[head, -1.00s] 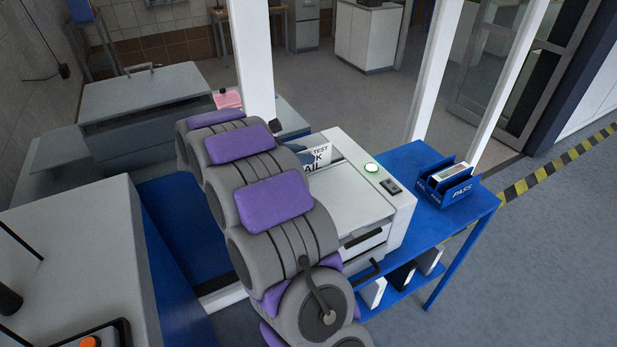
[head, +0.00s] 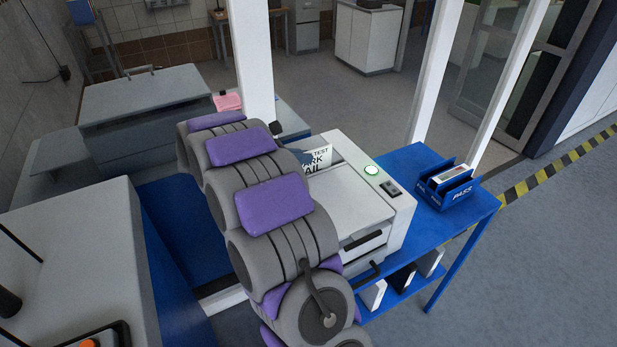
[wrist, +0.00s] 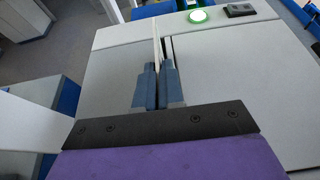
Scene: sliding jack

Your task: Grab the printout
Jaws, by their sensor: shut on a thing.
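In the wrist view, the printout (wrist: 157,30) shows almost edge-on as a thin pale strip between my fingers. My gripper (wrist: 158,68) has blue-grey fingers shut on it, above the printer's top. I cannot tell whether the sheet's lower edge still touches the printer.
The printer stands on a blue table (head: 425,240). White posts (head: 425,75) rise around the table. A grey machine (head: 150,105) stands at left. Open floor lies at right.

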